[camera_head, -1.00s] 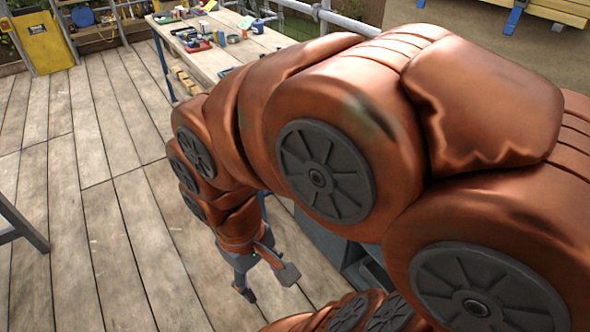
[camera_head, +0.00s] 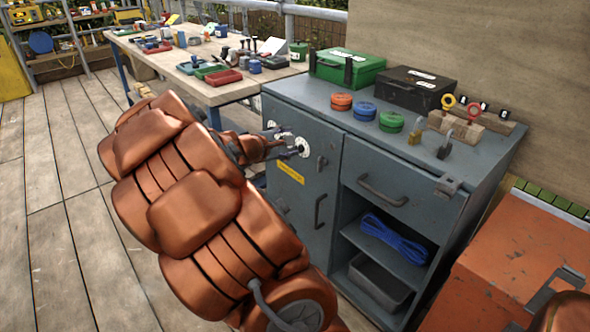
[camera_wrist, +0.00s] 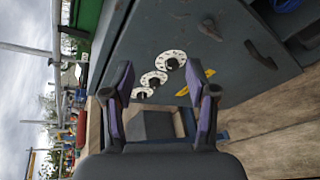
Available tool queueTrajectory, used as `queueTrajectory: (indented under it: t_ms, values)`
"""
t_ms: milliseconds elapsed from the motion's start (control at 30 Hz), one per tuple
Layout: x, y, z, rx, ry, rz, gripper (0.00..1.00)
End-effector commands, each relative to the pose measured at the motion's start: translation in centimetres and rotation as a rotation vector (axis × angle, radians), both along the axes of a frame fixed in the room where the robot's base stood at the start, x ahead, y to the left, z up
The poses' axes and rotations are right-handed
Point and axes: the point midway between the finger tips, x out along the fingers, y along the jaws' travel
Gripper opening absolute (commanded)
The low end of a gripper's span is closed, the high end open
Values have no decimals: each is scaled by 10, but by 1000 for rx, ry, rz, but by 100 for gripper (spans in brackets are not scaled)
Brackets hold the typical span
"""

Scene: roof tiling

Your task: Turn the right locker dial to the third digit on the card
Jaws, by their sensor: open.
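The grey locker door carries three white dials with dark knobs. The right dial (camera_head: 303,147) is nearest the cabinet's drawer side; in the wrist view it is the topmost dial (camera_wrist: 173,60), since that picture is turned sideways. The middle dial (camera_wrist: 153,79) and left dial (camera_wrist: 142,92) lie beside it. My gripper (camera_wrist: 160,70) is open and empty, its fingers spread with the right and middle dials showing between them. In the head view my arm reaches to the dials and partly hides them. Dial digits are too small to read. I cannot make out a card with digits.
A yellow label (camera_head: 290,174), a latch knob (camera_head: 321,163) and a door handle (camera_head: 319,211) are on the locker door. Green and black boxes, round tins and padlocks stand on the cabinet top (camera_head: 290,96). A workbench (camera_head: 215,94) stands at left, an orange chest (camera_head: 510,262) at right.

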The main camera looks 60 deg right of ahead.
Motion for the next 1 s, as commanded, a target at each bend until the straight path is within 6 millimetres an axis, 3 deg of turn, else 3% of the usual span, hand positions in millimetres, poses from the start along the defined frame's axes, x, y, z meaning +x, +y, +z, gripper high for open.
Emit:
queueTrajectory:
  t_ms: [33,100,300,533,1000]
  values:
    - [9,-12,-31,-12,46,34,57]
    - [23,-23,-51,-24,95,86,57]
    - [46,-41,-84,-40,182,174,57]
    - [50,-57,-94,-38,199,192,57]
    - [53,-113,-110,-37,198,191,57]
